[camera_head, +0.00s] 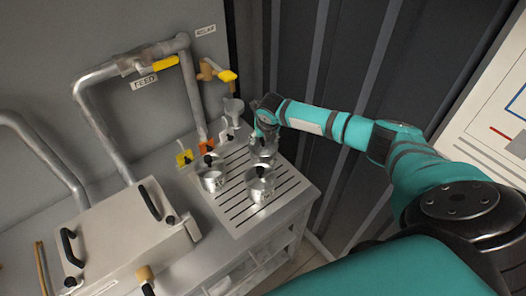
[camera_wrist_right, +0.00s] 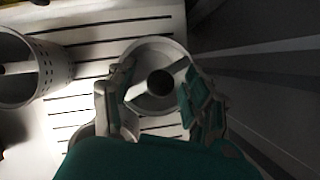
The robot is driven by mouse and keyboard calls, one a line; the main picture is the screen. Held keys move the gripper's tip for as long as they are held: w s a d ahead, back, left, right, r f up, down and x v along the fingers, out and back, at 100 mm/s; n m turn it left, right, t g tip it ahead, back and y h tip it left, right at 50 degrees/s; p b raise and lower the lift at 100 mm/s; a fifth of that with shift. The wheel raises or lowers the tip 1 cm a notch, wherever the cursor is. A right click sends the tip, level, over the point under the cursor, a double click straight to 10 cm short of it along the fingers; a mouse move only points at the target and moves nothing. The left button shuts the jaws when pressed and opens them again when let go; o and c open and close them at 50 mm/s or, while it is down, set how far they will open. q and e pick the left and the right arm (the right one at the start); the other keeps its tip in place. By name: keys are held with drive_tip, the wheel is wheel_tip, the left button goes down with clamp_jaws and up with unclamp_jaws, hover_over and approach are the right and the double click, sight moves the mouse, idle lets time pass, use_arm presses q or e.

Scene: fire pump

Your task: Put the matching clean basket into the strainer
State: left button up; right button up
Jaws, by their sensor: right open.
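Three round metal baskets stand on the slotted drainboard in the head view: a left one (camera_head: 212,179), a front one (camera_head: 260,190) and a back one (camera_head: 263,153). My right gripper (camera_head: 265,132) points down over the back basket. In the right wrist view its open fingers (camera_wrist_right: 158,92) are on either side of that basket's (camera_wrist_right: 150,52) dark central knob; contact cannot be told. A basket with perforated sides (camera_wrist_right: 55,68) shows at the left there. A metal box (camera_head: 125,235) with two black handles, possibly the strainer, is at the left. My left gripper is out of view.
The slotted drainboard (camera_head: 290,187) has some bare room at its right. A small funnel-shaped metal piece (camera_head: 233,107) and yellow and orange fittings (camera_head: 184,157) stand behind the baskets. Pipes with a yellow-handled valve (camera_head: 165,64) rise at the back. Dark ribbed panels are close at the right.

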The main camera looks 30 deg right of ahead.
drive_tip(key=shift+f, duration=0.15)
clamp_jaws()
idle(0.4)
